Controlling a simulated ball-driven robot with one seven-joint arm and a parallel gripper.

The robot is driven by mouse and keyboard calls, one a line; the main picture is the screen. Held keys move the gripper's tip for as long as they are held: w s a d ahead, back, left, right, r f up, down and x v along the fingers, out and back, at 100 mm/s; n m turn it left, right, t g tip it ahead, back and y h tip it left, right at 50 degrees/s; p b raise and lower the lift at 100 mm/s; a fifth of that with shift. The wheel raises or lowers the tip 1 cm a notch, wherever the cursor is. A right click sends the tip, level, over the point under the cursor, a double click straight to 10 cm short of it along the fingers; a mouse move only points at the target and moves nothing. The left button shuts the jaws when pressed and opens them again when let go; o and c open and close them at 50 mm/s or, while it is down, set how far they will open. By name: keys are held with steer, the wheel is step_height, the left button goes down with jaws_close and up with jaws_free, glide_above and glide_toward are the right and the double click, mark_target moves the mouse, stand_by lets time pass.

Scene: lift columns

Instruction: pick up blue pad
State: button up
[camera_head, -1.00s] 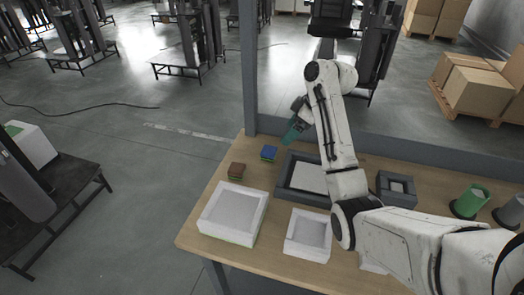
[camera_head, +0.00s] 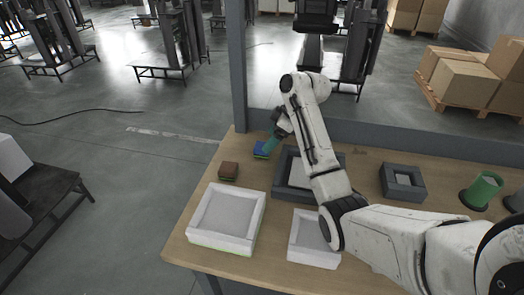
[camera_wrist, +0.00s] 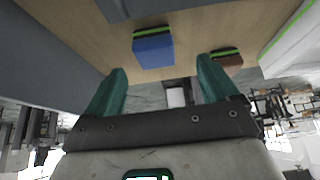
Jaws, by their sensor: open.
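The blue pad (camera_head: 259,149) lies on the wooden table near its back left corner. It has a green layer along one edge. In the wrist view, the blue pad (camera_wrist: 153,50) is beyond the fingertips, in line with the gap between them. My gripper (camera_wrist: 162,70) is open and empty, with a teal finger on each side. In the head view, my gripper (camera_head: 268,147) is right at the pad's right side and partly covers it. I cannot tell whether they touch.
A brown pad (camera_head: 228,171) lies left of the blue one, near the right finger in the wrist view. A dark tray (camera_head: 285,180) is to the right. A large white tray (camera_head: 210,245) is in front. A grey post (camera_head: 236,70) rises behind.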

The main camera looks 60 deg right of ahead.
mark_target(258, 152)
steer(key=shift+d+p+x, duration=0.15)
steer(key=shift+p+x, duration=0.05)
steer(key=shift+x, duration=1.45)
steer(key=shift+d+p+x, duration=0.15)
steer(key=shift+x, duration=1.5)
steer(key=shift+w, duration=0.1)
steer(key=shift+c, duration=0.3)
steer(key=c, duration=1)
steer(key=shift+r, duration=0.1)
